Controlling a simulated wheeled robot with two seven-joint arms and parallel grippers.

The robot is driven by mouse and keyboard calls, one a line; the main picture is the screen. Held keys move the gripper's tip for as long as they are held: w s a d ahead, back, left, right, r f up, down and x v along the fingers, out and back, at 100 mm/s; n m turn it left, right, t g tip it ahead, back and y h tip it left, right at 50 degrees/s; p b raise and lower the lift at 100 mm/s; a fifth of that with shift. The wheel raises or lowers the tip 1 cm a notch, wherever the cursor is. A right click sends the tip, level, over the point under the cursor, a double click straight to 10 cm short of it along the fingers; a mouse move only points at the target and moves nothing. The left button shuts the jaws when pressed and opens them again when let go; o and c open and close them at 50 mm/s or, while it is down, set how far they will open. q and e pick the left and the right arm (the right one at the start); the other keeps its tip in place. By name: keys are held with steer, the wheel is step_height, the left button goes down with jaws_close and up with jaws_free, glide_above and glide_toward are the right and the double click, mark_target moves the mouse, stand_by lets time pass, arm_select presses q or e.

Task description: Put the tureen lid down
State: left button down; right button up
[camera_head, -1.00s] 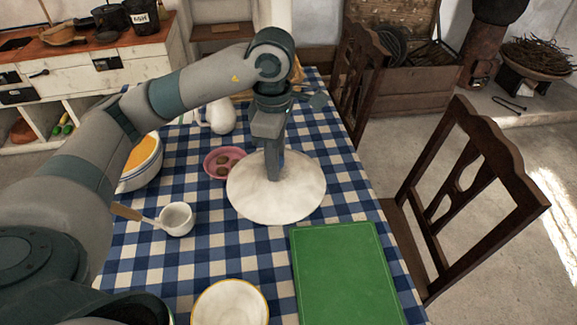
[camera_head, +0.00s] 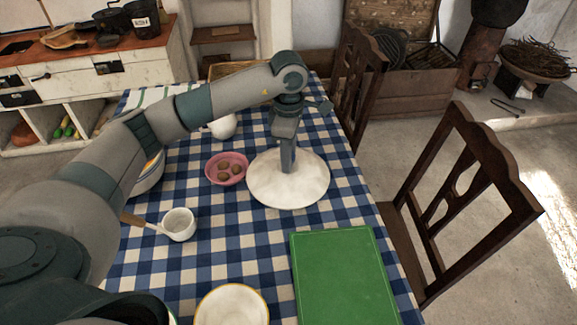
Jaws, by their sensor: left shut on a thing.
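The tureen lid (camera_head: 302,187) is a white, shallow, round dome over the checked tablecloth, right of the pink bowl. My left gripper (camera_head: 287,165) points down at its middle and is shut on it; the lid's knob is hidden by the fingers. I cannot tell whether the lid's rim touches the cloth. The tureen (camera_head: 150,178), a pale bowl with a coloured band, is at the left of the table, mostly hidden behind my left arm. My right gripper is not in view.
The pink bowl (camera_head: 213,178) holds several brown things. A white ladle (camera_head: 179,223) lies at left, a green board (camera_head: 344,276) at front right, a cream bowl (camera_head: 231,306) at front. A white jug (camera_head: 223,127) stands behind. A chair (camera_head: 470,200) is at right. Cloth beyond the lid is clear.

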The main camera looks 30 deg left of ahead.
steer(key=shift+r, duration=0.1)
arm_select(q)
steer(key=shift+f, duration=0.35)
step_height(320, 180, down, 2)
steer(key=shift+p, duration=0.55)
steer(key=shift+f, duration=0.6)
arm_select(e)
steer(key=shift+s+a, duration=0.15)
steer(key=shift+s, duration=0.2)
arm_select(q)
steer(key=shift+f, duration=0.1)
steer(key=c, duration=1.3)
jaws_free()
steer(key=shift+c, duration=0.2)
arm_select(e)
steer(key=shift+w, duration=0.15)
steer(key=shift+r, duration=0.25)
